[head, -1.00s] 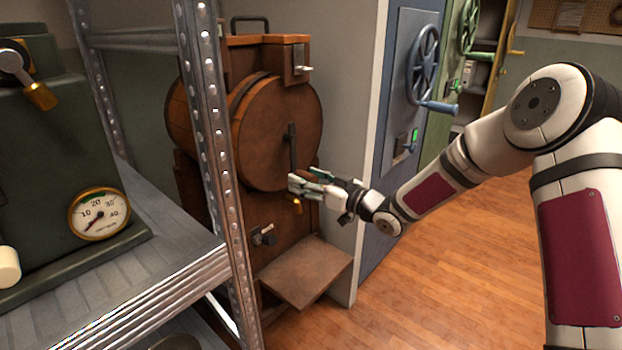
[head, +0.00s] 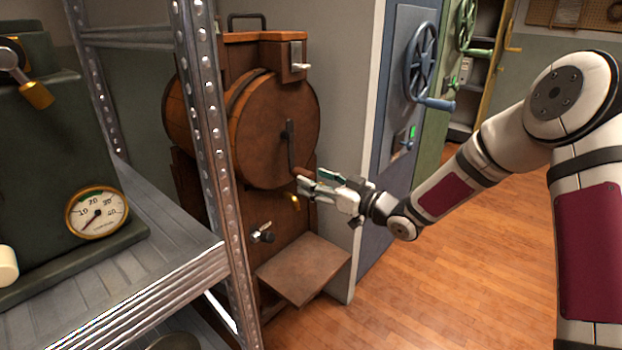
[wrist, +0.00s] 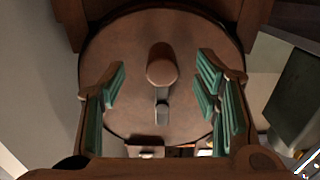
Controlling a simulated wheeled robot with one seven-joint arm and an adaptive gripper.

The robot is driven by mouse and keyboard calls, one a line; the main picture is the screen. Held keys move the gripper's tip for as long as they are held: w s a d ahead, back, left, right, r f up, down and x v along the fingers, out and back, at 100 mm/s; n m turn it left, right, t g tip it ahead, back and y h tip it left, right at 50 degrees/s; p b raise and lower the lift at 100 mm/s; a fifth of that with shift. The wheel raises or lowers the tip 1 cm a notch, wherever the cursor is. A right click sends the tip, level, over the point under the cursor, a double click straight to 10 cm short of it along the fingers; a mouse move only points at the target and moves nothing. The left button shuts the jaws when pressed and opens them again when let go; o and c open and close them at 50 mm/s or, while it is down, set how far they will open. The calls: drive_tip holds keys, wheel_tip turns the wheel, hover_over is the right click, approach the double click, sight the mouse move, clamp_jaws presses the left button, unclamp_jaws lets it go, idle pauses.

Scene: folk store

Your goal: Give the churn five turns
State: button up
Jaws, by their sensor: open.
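The churn (head: 262,145) is a brown wooden barrel on a wooden stand, behind the metal shelf post. Its dark crank arm (head: 290,145) runs from the middle of the round end face down to a brown handle (head: 303,172). My gripper (head: 305,186) is open at the handle in the head view. In the wrist view the handle (wrist: 162,65) points at the camera between the green-padded fingers (wrist: 160,92), with gaps on both sides. The crank arm (wrist: 162,105) shows behind it against the round face. No finger is seen touching the handle.
A metal shelf (head: 150,265) with a gauge (head: 97,212) stands at the left, close to the churn. A wooden ledge (head: 303,268) juts out below the churn. A blue panel with a handwheel (head: 421,62) is to the right. The wooden floor (head: 450,285) at the right is clear.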

drive_tip(key=shift+v, duration=2.65)
